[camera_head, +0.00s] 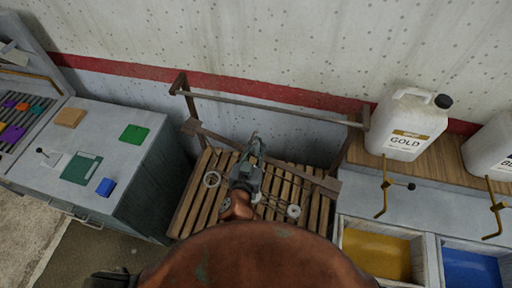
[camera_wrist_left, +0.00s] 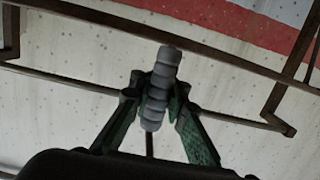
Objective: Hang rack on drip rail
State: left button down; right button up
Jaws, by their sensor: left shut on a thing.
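The drip rail (camera_head: 285,108) is a thin dark bar in front of the wall, held between end brackets; it also crosses the left wrist view (camera_wrist_left: 70,80). My left gripper (camera_head: 250,150) is in front of the rail and above the slatted wooden stand. Its green fingers (camera_wrist_left: 160,100) are shut on a grey ribbed grip (camera_wrist_left: 162,75), which seems to be part of the rack. A thin dark rod runs below the grip. The rest of the rack is mostly hidden or too small to tell. My right gripper is not in view.
The slatted stand (camera_head: 192,205) has a lower crossbar and small rings over it. A grey cabinet (camera_head: 115,170) with colored blocks stands left. A white GOLD jug (camera_head: 407,122) stands on a wooden shelf at right, with brass taps (camera_head: 384,190) and yellow and blue bins below.

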pick_arm(q)
jog(key=r+b+x, duration=0.1)
jog(key=x, duration=0.8)
jog(key=shift+w+r, duration=0.25)
jog(key=shift+r, duration=0.05)
dwell(0.6)
jog(key=shift+d+r, duration=0.1)
jog(key=shift+d, duration=0.05)
jog(key=shift+w+r, duration=0.1)
jog(key=shift+w, duration=0.25)
jog(key=shift+w+d, duration=0.1)
jog(key=shift+w, duration=0.1)
dwell(0.4)
jog(key=shift+x, duration=1)
jog(key=shift+w+r, duration=0.15)
